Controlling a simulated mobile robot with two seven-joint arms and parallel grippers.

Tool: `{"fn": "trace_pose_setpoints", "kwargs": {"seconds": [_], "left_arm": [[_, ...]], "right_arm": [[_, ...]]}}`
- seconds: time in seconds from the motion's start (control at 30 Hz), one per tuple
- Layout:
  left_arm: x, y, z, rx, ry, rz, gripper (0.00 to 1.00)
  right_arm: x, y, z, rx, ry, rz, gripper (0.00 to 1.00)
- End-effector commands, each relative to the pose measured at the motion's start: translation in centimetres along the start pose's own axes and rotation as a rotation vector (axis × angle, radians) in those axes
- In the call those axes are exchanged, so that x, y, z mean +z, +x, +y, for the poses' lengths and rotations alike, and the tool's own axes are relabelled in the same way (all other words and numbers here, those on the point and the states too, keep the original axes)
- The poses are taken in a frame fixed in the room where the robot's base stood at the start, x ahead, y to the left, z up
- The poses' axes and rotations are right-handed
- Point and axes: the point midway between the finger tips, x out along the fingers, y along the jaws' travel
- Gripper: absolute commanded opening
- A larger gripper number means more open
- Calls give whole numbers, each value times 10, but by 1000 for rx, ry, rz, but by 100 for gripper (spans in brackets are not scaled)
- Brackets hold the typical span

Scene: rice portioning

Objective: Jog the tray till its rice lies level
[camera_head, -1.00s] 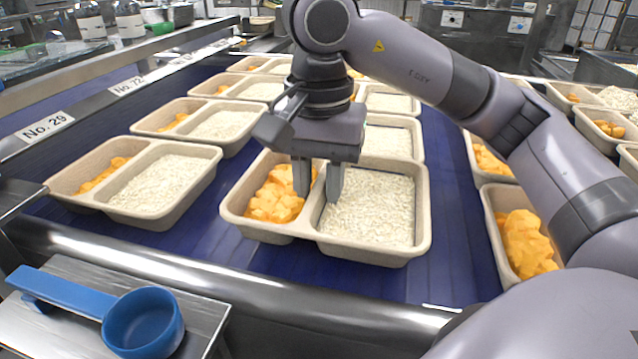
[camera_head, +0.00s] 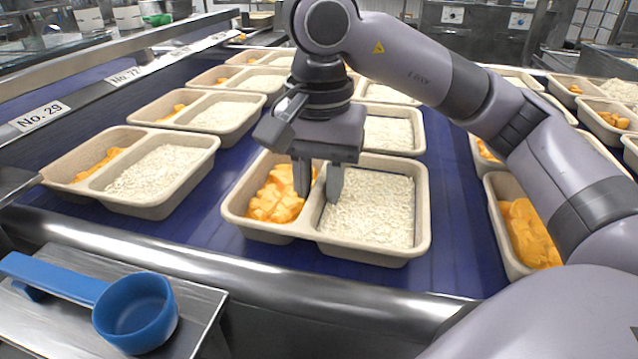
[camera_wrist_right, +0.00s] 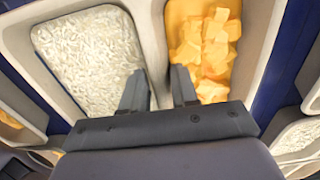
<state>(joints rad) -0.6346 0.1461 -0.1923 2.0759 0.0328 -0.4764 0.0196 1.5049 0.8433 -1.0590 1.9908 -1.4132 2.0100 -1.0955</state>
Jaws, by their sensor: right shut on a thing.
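A beige two-compartment tray (camera_head: 424,225) sits at the front of the blue belt. Its left compartment holds orange chunks (camera_head: 274,196); its right one holds white rice (camera_head: 370,208). The rice looks spread fairly even across the compartment, with a grainy surface; small height differences are hard to judge. My right gripper (camera_head: 318,190) points down over the tray, shut on the divider between the compartments, one finger on each side. In the right wrist view the gripper (camera_wrist_right: 158,90) straddles the divider, with rice (camera_wrist_right: 88,58) left and orange chunks (camera_wrist_right: 205,45) right. My left gripper is not in view.
More filled trays stand close by: one on the left (camera_head: 205,168), one behind (camera_head: 420,132) and one on the right (camera_head: 492,208). A blue scoop (camera_head: 136,312) lies on a metal shelf (camera_head: 205,310) at the front left. A steel rail (camera_head: 300,290) runs along the belt's front edge.

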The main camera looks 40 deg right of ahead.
Motion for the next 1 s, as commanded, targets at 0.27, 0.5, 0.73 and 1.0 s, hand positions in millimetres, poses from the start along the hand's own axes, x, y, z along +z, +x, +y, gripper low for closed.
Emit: {"fn": "trace_pose_setpoints", "kwargs": {"seconds": [0.27, 0.5, 0.73, 1.0], "left_arm": [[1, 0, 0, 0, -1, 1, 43], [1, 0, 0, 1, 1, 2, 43], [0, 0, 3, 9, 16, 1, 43], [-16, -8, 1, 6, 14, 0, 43]], "right_arm": [[0, 1, 0, -2, 0, 0, 55], [0, 1, 0, 0, 0, 0, 58], [0, 1, 0, 0, 0, 0, 58], [0, -44, 0, -4, 1, 3, 58]]}}
